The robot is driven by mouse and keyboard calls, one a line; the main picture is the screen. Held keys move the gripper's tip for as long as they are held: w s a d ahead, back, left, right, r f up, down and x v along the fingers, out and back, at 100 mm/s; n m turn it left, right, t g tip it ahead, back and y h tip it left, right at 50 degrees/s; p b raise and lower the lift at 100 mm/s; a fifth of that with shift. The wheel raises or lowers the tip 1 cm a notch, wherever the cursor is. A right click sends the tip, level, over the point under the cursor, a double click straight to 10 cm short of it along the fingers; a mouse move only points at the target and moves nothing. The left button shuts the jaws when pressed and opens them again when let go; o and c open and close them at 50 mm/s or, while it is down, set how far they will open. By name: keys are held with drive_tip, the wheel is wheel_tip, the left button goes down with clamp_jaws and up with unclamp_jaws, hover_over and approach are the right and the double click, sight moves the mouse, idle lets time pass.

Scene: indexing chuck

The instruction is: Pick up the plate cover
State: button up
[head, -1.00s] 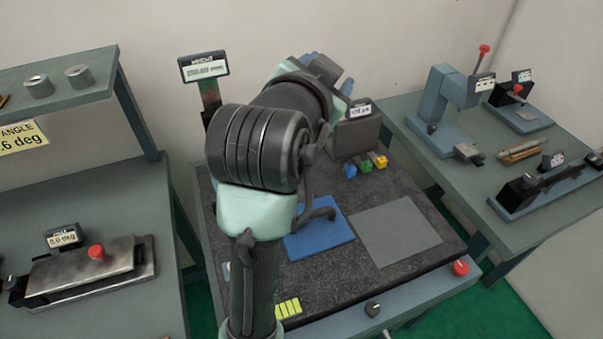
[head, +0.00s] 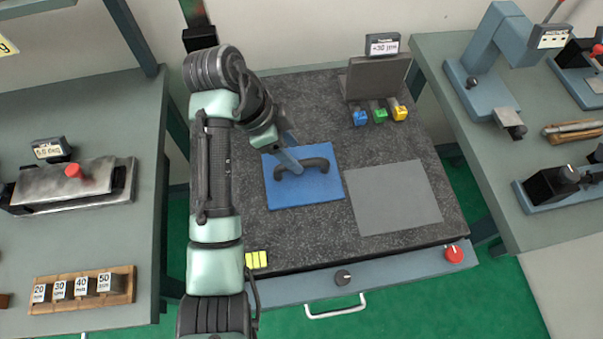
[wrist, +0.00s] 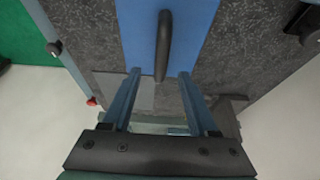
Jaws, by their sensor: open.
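The plate cover (head: 315,189) is a flat blue rectangle with a black arched handle (head: 318,164) on top. It lies on the dark speckled surface plate (head: 300,110), left of a plain grey rectangle. My gripper (head: 292,164) is at the left part of the handle in the head view. In the wrist view my gripper (wrist: 158,78) is open, its two fingers apart, with the handle (wrist: 163,45) between and ahead of their tips. The blue cover (wrist: 135,28) runs past the top edge there. Whether a finger touches the handle I cannot tell.
The grey rectangle (head: 394,205) is flat and empty. Blue, green and yellow small pieces (head: 380,113) stand before a grey block (head: 376,78) at the back. Side benches hold other tools.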

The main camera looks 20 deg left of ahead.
sight(300, 162)
drive_tip(key=shift+p+x, duration=0.45)
drive_tip(key=shift+x, duration=2.5)
drive_tip(key=shift+a, duration=0.1)
clamp_jaws()
